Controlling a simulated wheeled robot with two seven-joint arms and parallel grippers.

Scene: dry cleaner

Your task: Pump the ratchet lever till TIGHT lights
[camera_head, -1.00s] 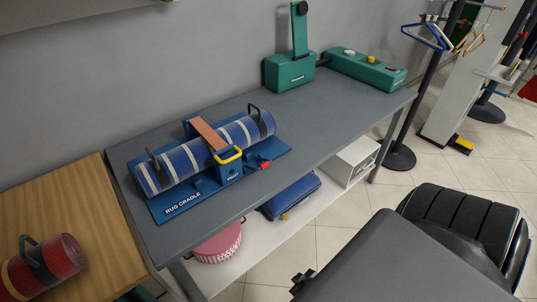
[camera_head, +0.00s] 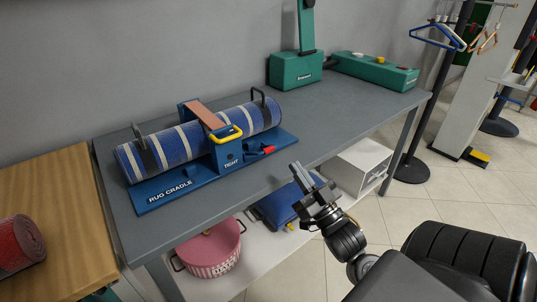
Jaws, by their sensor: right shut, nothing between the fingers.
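The blue rug cradle (camera_head: 160,196) sits on the grey table and holds a rolled blue rug with pale stripes (camera_head: 185,147). A brown strap (camera_head: 203,115) crosses the roll into a blue ratchet housing (camera_head: 230,156) marked TIGHT. A yellow lever handle (camera_head: 229,134) sticks out at the housing's top front. No lit lamp can be made out. A red-tipped part (camera_head: 267,150) lies just right of the housing. My right gripper (camera_head: 304,174) is shut and empty, off the table's front edge, right of and nearer than the lever. My left gripper is out of view.
The table's front edge (camera_head: 290,178) lies beside my right gripper. Green devices (camera_head: 296,70) stand at the back right. A pink pot (camera_head: 212,250), a blue bundle (camera_head: 283,207) and a white box (camera_head: 362,165) sit on the lower shelf. A red roll (camera_head: 18,246) lies at left.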

